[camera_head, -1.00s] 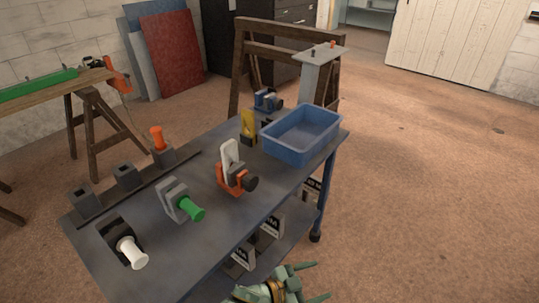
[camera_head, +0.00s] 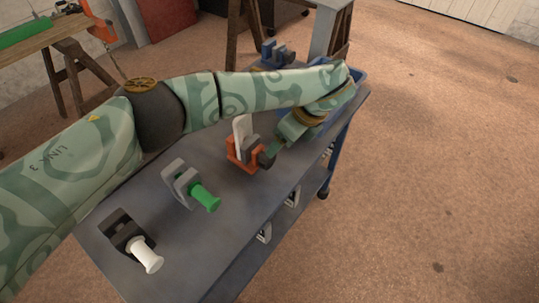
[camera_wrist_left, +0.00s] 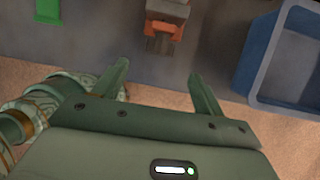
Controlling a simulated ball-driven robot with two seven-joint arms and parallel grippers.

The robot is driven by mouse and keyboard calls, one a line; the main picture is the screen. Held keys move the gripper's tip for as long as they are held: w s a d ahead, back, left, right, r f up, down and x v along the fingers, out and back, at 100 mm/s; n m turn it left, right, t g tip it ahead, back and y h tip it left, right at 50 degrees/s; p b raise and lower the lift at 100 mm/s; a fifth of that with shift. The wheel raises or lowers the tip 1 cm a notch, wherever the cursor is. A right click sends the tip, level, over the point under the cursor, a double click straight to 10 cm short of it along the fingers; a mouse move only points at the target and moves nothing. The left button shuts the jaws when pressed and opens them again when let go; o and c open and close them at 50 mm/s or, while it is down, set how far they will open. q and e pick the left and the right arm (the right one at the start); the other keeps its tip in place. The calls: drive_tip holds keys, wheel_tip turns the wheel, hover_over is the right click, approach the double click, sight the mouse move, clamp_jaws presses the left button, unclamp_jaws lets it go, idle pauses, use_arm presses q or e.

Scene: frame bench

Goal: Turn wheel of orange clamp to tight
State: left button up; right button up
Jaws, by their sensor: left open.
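The orange clamp (camera_head: 241,154) stands on the grey bench, with a pale upright jaw and a dark round wheel (camera_head: 267,160) on its right front side. My left arm reaches across from the left, and my left gripper (camera_head: 273,150) is close to the wheel. In the left wrist view the gripper (camera_wrist_left: 160,69) is open with nothing between its fingers. The orange clamp (camera_wrist_left: 164,29) and its dark wheel (camera_wrist_left: 158,45) show there just beyond the fingertips, roughly centred between them. Contact with the wheel cannot be told. My right gripper is not in view.
A clamp with a green handle (camera_head: 206,198) and one with a white handle (camera_head: 146,256) stand nearer on the bench. A blue tray (camera_wrist_left: 258,55) lies right of the orange clamp. A blue clamp (camera_head: 276,54) stands at the back.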

sight(270, 166)
use_arm(q)
drive_tip(key=b+x, duration=0.2)
drive_tip(key=x, duration=0.8)
drive_tip(key=c, duration=1)
